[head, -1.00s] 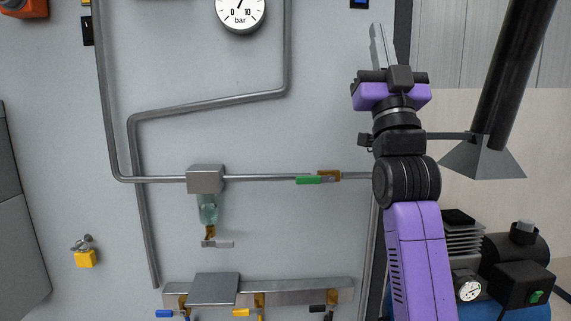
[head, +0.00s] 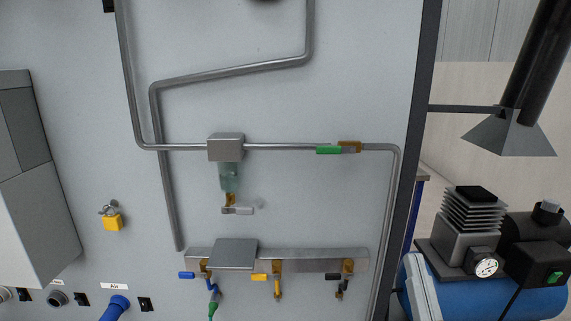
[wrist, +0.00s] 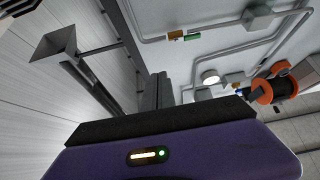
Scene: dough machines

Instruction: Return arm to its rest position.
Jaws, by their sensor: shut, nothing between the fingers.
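My gripper (wrist: 159,90) shows only in the wrist view, where its dark fingers rise above the purple housing (wrist: 165,150). The fingers are shut with nothing between them. No part of my arm shows in the head view. In the wrist view, the grey panel with its pipes (wrist: 205,38) lies beyond the fingers to the right, and a grey hood (wrist: 56,42) is at the upper left. The fingers look apart from both.
The panel carries a green-handled valve (head: 328,150), a filter block (head: 226,147) and a manifold (head: 300,260) with several small valves. A yellow padlock (head: 112,222) hangs at left. A blue compressor tank (head: 450,297) stands at right, below a hood (head: 510,134).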

